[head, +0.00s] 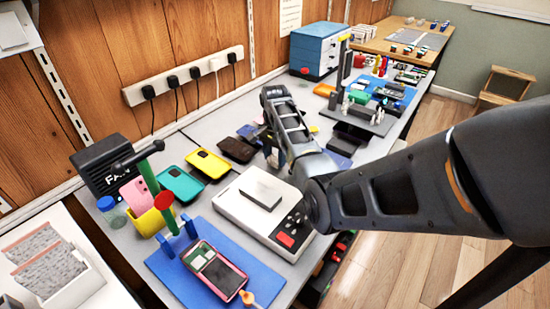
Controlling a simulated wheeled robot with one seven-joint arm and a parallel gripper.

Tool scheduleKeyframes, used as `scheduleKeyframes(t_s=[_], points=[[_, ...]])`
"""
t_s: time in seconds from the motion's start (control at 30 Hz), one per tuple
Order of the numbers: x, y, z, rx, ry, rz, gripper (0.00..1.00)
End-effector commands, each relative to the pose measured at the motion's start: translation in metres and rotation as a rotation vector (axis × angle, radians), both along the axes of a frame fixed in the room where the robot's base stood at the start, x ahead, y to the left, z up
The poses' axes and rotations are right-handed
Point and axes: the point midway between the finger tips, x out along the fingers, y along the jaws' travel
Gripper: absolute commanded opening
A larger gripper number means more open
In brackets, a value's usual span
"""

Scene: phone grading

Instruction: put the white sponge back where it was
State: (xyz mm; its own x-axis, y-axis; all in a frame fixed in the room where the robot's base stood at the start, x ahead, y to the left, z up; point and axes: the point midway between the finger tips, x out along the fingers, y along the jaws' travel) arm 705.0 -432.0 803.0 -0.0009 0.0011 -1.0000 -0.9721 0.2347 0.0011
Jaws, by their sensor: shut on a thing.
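My gripper (274,148) is at the far end of my arm, low over the bench behind the white device. It is small in this view and partly hidden by my own arm links. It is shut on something. Only a small pale patch shows at the fingers, which fits the white sponge, but I cannot make out its outline. No other white sponge shows clearly on the bench. Whether the held thing touches the bench cannot be told.
A white device (238,213) with a grey plate stands in front of my gripper. Yellow (208,163) and teal (180,184) phone cases lie to the left. A blue mat (172,272) holds a pink-framed phone (217,270). A blue box (318,50) stands at the back.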

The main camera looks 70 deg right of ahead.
Motion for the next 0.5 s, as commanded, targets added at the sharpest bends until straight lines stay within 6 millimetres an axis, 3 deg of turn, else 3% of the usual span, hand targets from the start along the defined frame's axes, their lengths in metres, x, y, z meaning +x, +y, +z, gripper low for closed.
scheduleKeyframes(t_s=[0.1, 0.5], points=[[0.0, 0.0, -0.01, 0.0, 0.0, 0.0, 0.27], [0.0, 0.0, -0.016, -0.001, -0.001, 0.001, 0.27]])
